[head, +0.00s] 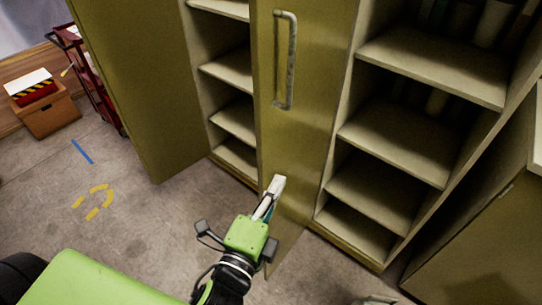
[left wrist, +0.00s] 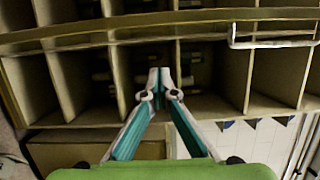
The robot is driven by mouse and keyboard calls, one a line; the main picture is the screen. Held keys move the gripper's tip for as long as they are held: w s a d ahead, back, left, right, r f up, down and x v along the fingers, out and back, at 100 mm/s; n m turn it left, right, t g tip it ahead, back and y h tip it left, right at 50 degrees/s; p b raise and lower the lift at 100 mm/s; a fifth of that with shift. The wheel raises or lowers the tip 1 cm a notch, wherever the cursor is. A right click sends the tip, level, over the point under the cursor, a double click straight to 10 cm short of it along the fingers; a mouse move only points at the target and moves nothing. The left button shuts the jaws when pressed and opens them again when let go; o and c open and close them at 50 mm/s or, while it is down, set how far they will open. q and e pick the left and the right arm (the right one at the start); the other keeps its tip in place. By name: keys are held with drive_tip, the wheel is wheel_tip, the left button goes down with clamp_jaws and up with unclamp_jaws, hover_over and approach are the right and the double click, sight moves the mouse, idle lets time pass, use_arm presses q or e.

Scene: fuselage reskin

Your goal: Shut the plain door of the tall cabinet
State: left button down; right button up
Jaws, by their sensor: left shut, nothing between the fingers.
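The tall olive cabinet (head: 240,122) stands open, its shelves showing. One door (head: 140,85) with no handle visible stands swung out at the left. A second door (head: 305,130), with a long bar handle (head: 286,60), stands out between the left and right shelves. My left gripper (head: 277,183) is shut and empty, in front of the lower part of the handled door; I cannot tell whether it touches. In the left wrist view its closed fingertips (left wrist: 159,78) point toward shelf compartments, with a handle (left wrist: 272,42) at upper right. My right gripper is out of view.
A red cart (head: 92,80) and a cardboard box (head: 43,108) stand at the far left. Another olive cabinet (head: 485,245) is close at the lower right. The concrete floor (head: 150,225) left of my gripper is clear, with blue and yellow markings.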

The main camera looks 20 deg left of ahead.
sight(270, 161)
use_arm(q)
drive_tip(key=shift+w+a+p, duration=0.5)
drive_tip(key=shift+w+a, duration=0.1)
drive_tip(key=shift+w, duration=0.5)
drive_tip(key=shift+w+a+p, duration=0.55)
drive_tip(key=shift+w, duration=0.55)
drive_tip(key=shift+w+a+p, duration=0.5)
drive_tip(key=shift+w+a, duration=0.1)
drive_tip(key=shift+w, duration=0.5)
drive_tip(key=shift+a, duration=0.1)
